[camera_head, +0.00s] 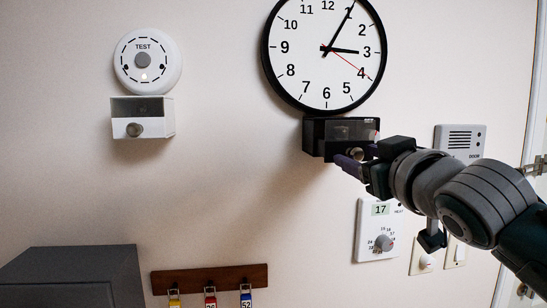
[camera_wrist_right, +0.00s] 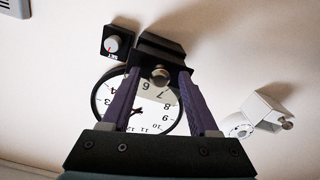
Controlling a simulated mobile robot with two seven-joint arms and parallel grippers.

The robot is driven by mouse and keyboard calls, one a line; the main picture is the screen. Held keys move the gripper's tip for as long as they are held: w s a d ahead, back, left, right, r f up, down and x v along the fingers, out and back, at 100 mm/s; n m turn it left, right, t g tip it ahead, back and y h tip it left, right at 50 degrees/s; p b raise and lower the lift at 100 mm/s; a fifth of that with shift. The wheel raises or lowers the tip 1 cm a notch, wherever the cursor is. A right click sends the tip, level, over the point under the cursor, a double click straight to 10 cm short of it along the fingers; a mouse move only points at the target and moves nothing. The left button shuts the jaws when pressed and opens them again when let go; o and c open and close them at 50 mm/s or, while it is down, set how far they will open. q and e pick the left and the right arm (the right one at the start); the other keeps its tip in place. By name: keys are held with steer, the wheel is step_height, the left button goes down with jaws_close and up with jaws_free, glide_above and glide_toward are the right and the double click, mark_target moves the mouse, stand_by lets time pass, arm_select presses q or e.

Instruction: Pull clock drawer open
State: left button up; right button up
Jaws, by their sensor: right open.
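The clock (camera_head: 300,65) hangs on the wall, with a black drawer box (camera_head: 322,136) right below it. The drawer has a round metal knob (camera_head: 355,153), which also shows in the right wrist view (camera_wrist_right: 160,76). My right gripper (camera_head: 350,162) is at the drawer front, partly covering its right side. In the right wrist view its purple fingers (camera_wrist_right: 159,76) are open, one on each side of the knob. I cannot tell whether they touch it. The drawer looks closed against its housing. My left gripper is not in view.
A small black dial unit (camera_wrist_right: 117,41) sits beside the drawer. A white test-button alarm (camera_head: 147,62) with its own knobbed box (camera_head: 142,118) is at the left. A white thermostat (camera_head: 378,230) is below my right arm. A key rack (camera_head: 209,279) and a grey box (camera_head: 75,278) are lower left.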

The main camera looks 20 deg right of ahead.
steer(key=b+v, duration=0.4)
steer(key=v, duration=0.6)
steer(key=shift+w+d, duration=0.1)
steer(key=s+a+f+g+y+p, duration=0.1)
steer(key=s+a+f+g+p, duration=0.2)
steer(key=s, duration=0.4)
steer(key=s+a+f+n+g+y+p, duration=0.1)
steer(key=s+a+f+g+y+p, duration=0.1)
steer(key=s+f+g, duration=0.4)
steer(key=s+a+f+g+y+p, duration=0.1)
steer(key=s+a+f+g+p, duration=0.3)
steer(key=s, duration=0.4)
step_height(320, 180, down, 3)
steer(key=shift+s+a+r+n+g+y+p, duration=0.15)
steer(key=shift+a+n+g+y+p, duration=0.2)
steer(key=shift+a+p, duration=0.45)
